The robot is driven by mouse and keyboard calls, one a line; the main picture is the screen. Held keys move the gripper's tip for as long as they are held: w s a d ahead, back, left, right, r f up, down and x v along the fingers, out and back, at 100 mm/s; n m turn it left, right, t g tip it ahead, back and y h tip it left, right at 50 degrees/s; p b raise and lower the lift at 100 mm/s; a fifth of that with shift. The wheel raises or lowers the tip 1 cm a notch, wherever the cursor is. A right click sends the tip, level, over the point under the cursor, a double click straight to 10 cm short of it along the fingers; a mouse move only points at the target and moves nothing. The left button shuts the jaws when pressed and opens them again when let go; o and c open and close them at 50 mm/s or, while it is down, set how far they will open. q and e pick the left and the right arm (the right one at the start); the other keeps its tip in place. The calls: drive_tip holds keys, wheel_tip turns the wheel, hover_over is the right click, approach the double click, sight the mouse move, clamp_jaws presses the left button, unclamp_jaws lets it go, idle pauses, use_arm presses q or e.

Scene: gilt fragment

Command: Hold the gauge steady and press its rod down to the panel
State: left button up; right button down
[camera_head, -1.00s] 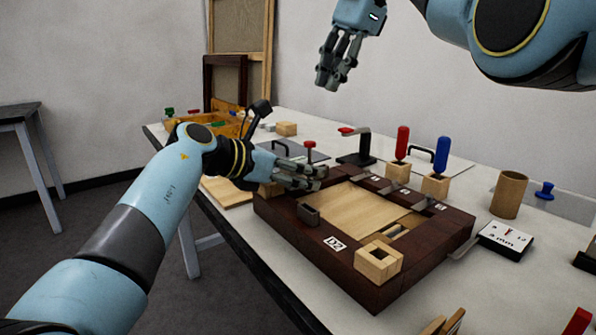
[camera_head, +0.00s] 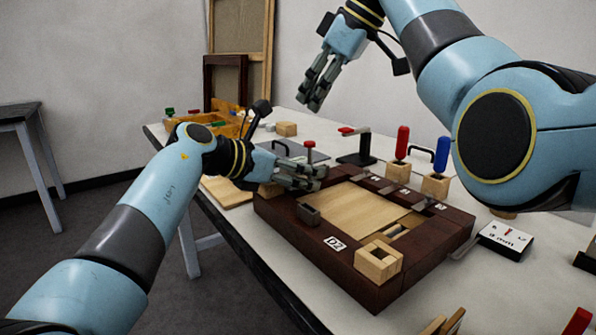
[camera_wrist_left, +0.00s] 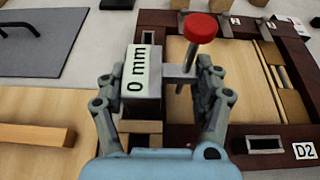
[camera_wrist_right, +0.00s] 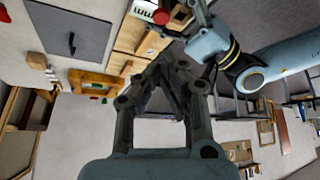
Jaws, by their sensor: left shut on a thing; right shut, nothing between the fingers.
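The gauge is a grey block with a "0 mm" label (camera_wrist_left: 139,72) in the left wrist view, with a thin rod topped by a red knob (camera_wrist_left: 201,27). The knob also shows in the head view (camera_head: 310,145), standing up above the fingers. My left gripper (camera_head: 308,178) is shut on the gauge at the far left part of the dark frame. The light wooden panel (camera_head: 350,208) lies inside that frame. The rod's lower end is hard to make out. My right gripper (camera_head: 316,98) is shut and empty, in the air above and behind the gauge.
The dark wooden frame (camera_head: 340,270) carries a light square block (camera_head: 378,262) at its near corner. Behind stand a red-handled tool (camera_head: 402,142), a blue-handled tool (camera_head: 441,153) and a black stand (camera_head: 358,150). A white readout box (camera_head: 505,238) lies at the right.

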sight(310, 142)
drive_tip(key=shift+f, duration=2.55)
drive_tip(key=shift+f, duration=1.15)
drive_tip(key=shift+r, duration=3.55)
use_arm(q)
drive_tip(key=o, duration=1.4)
drive_tip(key=shift+c, duration=0.2)
